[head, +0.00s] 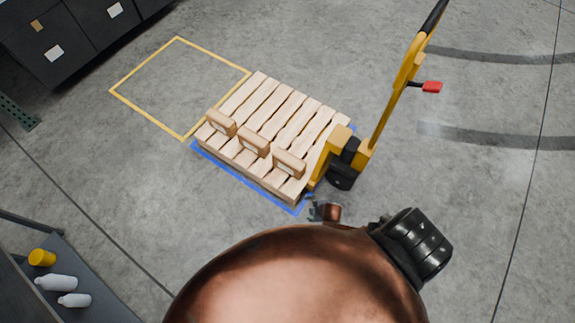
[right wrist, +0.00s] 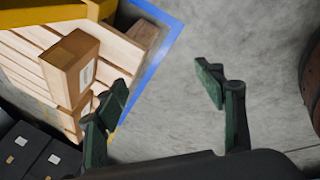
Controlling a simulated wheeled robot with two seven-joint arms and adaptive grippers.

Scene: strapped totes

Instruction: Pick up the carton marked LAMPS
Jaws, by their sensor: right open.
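Three brown cartons stand in a row along the near edge of a wooden pallet (head: 284,104): a left one (head: 221,123), a middle one (head: 254,144) and a right one (head: 289,163). Their labels are too small to read, so I cannot tell which is marked LAMPS. My right gripper (head: 315,212) is just off the pallet's near right corner. In the right wrist view its fingers (right wrist: 162,80) are spread with bare floor between them. The nearest carton (right wrist: 72,68), with a white label, is left of the left finger, apart from the jaws. My left gripper is out of view.
A yellow pallet jack (head: 337,145) stands at the pallet's right end, its handle rising. Blue floor tape (head: 245,183) edges the pallet. A yellow taped square (head: 145,109) lies empty behind. A shelf with white bottles (head: 57,283) is at lower left, dark cabinets (head: 62,47) at upper left.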

